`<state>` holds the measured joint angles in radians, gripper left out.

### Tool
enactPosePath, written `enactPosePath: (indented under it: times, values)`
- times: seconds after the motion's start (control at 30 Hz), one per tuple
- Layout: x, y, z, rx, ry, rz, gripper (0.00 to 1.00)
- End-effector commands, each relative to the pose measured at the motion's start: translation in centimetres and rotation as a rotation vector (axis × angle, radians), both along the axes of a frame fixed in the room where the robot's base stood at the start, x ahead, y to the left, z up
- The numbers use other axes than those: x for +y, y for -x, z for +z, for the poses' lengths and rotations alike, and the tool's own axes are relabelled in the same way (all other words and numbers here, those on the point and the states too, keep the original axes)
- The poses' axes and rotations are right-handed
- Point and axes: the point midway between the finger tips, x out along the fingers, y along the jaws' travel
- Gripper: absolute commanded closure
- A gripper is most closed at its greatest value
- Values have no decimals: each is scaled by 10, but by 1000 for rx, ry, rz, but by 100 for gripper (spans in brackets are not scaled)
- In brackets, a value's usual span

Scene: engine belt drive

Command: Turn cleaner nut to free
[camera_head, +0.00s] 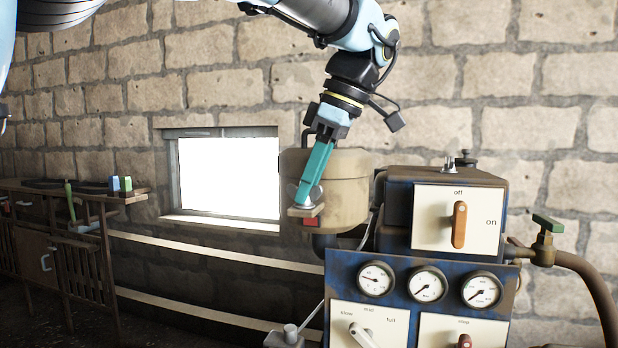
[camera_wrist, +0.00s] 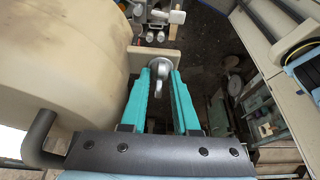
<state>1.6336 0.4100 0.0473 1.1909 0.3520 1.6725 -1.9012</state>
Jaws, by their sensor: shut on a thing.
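The cleaner nut (camera_wrist: 161,68) is a grey metal wing-like piece with a rounded head, mounted at a tan bracket plate (camera_wrist: 148,64) beside the cream cleaner canister (camera_wrist: 62,58). My gripper (camera_wrist: 163,78) has two long teal fingers, one on each side of the nut, and is shut on it. In the head view my gripper (camera_head: 303,198) reaches down in front of the tan canister (camera_head: 346,170). A silver disc-like part of the nut (camera_head: 316,196) shows behind the fingers there; the rest is hidden. How far the nut is turned cannot be told.
A blue engine panel (camera_head: 398,298) with gauges and an on/off switch box (camera_head: 460,218) stands right of the canister. A green-handled valve (camera_head: 545,232) is at far right. A bright window (camera_head: 228,178) is behind, and a wooden bench (camera_head: 60,220) stands left.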

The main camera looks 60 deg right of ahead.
Motion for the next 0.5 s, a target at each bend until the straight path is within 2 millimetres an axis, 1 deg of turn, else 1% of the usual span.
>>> enactPosePath:
  times: [0.43,0.47,0.5]
  values:
    - [0,0,0,0,0,12,100]
    - [0,0,0,0,0,12,70]
    - [0,0,0,0,0,12,65]
